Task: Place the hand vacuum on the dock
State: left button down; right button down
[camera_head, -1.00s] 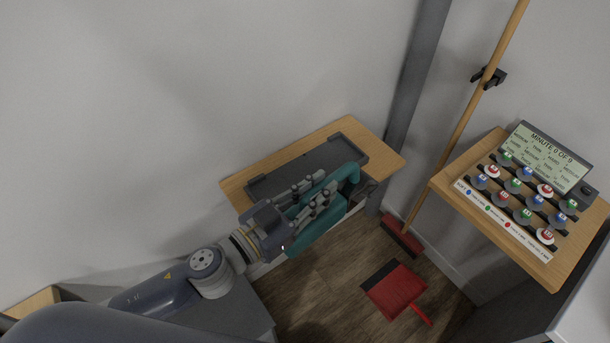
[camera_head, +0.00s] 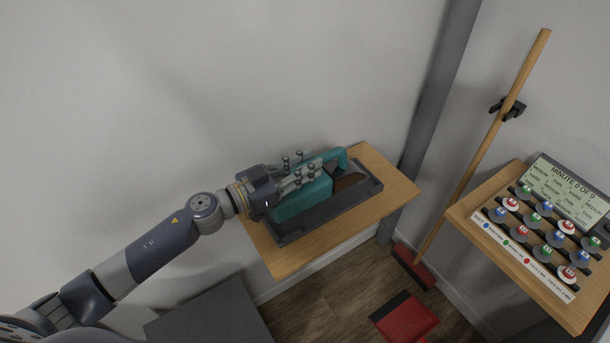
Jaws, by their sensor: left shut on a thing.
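The teal hand vacuum (camera_head: 304,197) is over the dark grey dock (camera_head: 325,216), lined up along its length. My left gripper (camera_head: 312,172) is shut on the hand vacuum from the wall side, and its fingers hide part of it. The dock is a shallow tray on a wooden shelf (camera_head: 385,201) against the wall. I cannot tell whether the vacuum touches the dock's floor or hangs just above it. My right gripper is not in view.
A wooden shelf (camera_head: 490,253) at the right holds several coloured round pieces and a display panel (camera_head: 566,190). A broom (camera_head: 490,143) stands between the shelves, with a red dustpan (camera_head: 405,318) on the floor. A grey post (camera_head: 440,85) rises behind the dock shelf.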

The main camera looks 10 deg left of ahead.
pick_arm(q)
jog(key=shift+w+a, duration=0.15)
jog(key=shift+w, duration=0.2)
jog(key=shift+f, duration=0.1)
notch_tip(320, 180, down, 3)
jog(key=shift+b, duration=0.55)
jog(key=shift+f, duration=0.15)
jog(key=c, duration=1.9)
grip_release()
jog(key=shift+s+f, duration=0.1)
jog(key=shift+f, duration=0.1)
jog(key=o, duration=0.4)
